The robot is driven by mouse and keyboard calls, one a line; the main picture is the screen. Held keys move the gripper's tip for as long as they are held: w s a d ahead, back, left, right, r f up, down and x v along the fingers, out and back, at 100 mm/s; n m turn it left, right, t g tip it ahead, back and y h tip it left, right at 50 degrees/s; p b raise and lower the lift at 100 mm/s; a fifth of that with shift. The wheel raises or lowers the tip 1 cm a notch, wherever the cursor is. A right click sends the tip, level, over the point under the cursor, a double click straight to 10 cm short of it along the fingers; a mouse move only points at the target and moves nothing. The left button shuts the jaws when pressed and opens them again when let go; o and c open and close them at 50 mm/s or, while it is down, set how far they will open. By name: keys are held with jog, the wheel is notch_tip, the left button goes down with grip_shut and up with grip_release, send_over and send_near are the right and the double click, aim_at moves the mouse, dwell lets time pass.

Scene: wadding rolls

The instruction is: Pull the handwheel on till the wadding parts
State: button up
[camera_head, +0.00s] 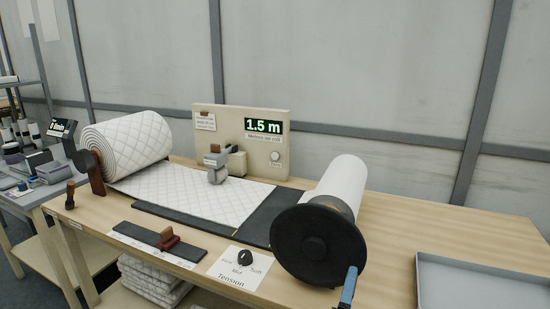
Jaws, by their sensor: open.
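The quilted white wadding (195,194) runs flat from a thick supply roll (128,146) on the left. Its right edge lies on a dark plate (277,213). Bare dark plate shows between that edge and the white roll; I see no wadding spanning it. My gripper is not in view.
A beige panel (240,120) reads 1.5 m, with a grey device (216,166) over the wadding. In front are a brown block (168,239) on a dark strip and a tension knob (244,257). A grey tray (480,285) sits right; the table behind it is clear.

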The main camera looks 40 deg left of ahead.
jog(key=b+v, duration=0.1)
jog(key=v, duration=0.9)
dwell(0.3)
dwell(0.4)
jog(key=w+d+r+n+t+h, duration=0.1)
jog(key=d+r+n+t+h, duration=0.25)
jog(key=r, duration=1.05)
jog(key=d+r+n+t+y, duration=0.15)
jog(key=d+r+n, duration=0.35)
jog(key=r, duration=0.9)
jog(key=s+d+r+n+t+h, duration=0.25)
jog(key=s+d+r, duration=0.2)
jog(key=r, duration=0.35)
jog(key=s+d+r+n+t+h, duration=0.1)
jog(key=s+d+r+n+t, duration=0.15)
jog(key=s+r, duration=0.4)
notch_tip(320, 180, up, 17)
jog(key=n+p, duration=0.1)
jog(key=p, duration=1.3)
jog(key=shift+w+d, duration=0.2)
jog(key=shift+w, duration=0.2)
